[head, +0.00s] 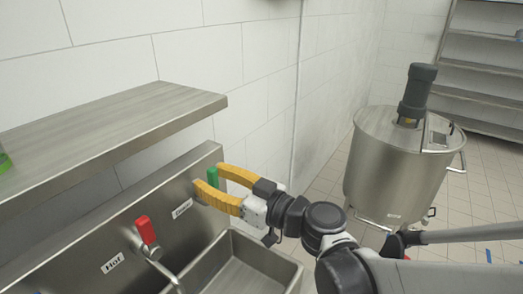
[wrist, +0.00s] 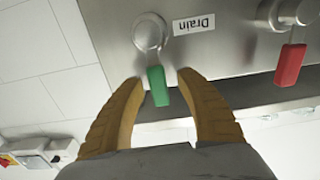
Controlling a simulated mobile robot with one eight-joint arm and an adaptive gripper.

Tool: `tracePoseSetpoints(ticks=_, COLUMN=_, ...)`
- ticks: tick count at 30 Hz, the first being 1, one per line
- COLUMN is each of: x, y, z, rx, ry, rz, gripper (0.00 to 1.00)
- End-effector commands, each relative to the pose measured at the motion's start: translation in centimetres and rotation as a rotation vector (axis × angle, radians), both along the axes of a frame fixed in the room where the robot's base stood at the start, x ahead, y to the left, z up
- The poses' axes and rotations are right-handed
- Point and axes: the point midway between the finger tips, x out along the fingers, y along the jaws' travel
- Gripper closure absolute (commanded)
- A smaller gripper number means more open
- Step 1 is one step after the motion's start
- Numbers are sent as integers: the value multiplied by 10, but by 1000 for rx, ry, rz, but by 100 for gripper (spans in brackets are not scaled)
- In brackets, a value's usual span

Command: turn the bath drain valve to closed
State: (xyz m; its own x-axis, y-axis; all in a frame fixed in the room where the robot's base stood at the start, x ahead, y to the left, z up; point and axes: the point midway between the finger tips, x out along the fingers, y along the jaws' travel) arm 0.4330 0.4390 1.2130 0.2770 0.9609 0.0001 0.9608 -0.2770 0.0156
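In the wrist view, which looks upside down, the green handle (wrist: 158,86) hangs from a round metal hub (wrist: 150,34). My gripper (head: 210,176) is open, with its yellow fingers on either side of the handle. The wrist view shows my gripper (wrist: 157,82) with a gap between each fingertip and the handle. Part of the handle and hub is hidden by the fingers in the head view.
A red valve handle (head: 146,230) with a "Hot" label (head: 113,262) sits to the left on the same panel. Below is a steel basin (head: 296,268). A steel shelf (head: 105,125) overhangs at left. A steel tank (head: 395,175) stands at right on the tiled floor.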

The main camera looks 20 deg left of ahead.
Motion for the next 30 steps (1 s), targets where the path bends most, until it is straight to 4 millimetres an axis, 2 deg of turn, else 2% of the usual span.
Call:
tracePoseSetpoints(ticks=8, x=0, y=-1, z=0, rx=0, ry=0, rz=-1, gripper=59)
tracePoseSetpoints(ticks=11, x=-1, y=-8, z=0, rx=0, ry=0, rz=-2, gripper=59)
tracePoseSetpoints(ticks=14, x=-5, y=-24, z=0, rx=0, ry=0, rz=-4, gripper=59)
tracePoseSetpoints(ticks=24, x=-26, y=-94, z=0, rx=0, ry=0, rz=-5, gripper=59)
tracePoseSetpoints(ticks=30, x=-32, y=-114, z=0, rx=0, ry=0, rz=-2, gripper=59)
